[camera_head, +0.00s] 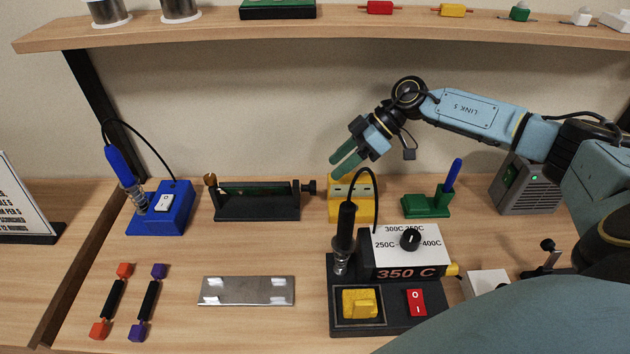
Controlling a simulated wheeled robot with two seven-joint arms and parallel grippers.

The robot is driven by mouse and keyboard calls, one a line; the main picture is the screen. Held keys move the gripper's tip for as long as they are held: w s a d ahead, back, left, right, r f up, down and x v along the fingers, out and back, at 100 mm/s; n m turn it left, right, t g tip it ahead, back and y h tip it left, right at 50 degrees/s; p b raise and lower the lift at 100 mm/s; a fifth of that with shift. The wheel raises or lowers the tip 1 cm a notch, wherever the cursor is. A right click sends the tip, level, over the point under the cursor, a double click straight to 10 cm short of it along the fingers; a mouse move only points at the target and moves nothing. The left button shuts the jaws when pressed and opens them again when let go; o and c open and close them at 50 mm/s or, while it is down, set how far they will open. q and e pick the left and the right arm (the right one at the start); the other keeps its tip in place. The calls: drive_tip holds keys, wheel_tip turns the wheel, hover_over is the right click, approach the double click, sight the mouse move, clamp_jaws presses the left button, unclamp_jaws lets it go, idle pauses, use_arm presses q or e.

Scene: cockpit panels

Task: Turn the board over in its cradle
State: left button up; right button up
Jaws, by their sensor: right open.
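The cradle (257,213) is a black stand at the back middle of the bench, with a brass-coloured knob at its left end and a black knob at its right end. A thin dark green board (252,188) shows between its two ends; its details are too small to tell. My right gripper (334,167) is above and to the right of the cradle, over the yellow block. Its two green fingers point down-left, apart and with nothing between them. My left gripper is not in view.
A yellow block (366,207) stands just right of the cradle, and a blue iron station (174,219) stands left of it. A black soldering station (392,320) is in front on the right. A metal plate (246,291) lies in front. A shelf (340,32) hangs above.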

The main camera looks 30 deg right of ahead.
drive_tip(key=x, duration=0.6)
drive_tip(key=shift+w+f+b, duration=0.1)
drive_tip(key=shift+f+b, duration=0.05)
drive_tip(key=shift+b, duration=0.2)
drive_tip(key=shift+w+a+f, duration=0.2)
drive_tip(key=shift+a+f, duration=0.15)
drive_tip(key=shift+a, duration=0.1)
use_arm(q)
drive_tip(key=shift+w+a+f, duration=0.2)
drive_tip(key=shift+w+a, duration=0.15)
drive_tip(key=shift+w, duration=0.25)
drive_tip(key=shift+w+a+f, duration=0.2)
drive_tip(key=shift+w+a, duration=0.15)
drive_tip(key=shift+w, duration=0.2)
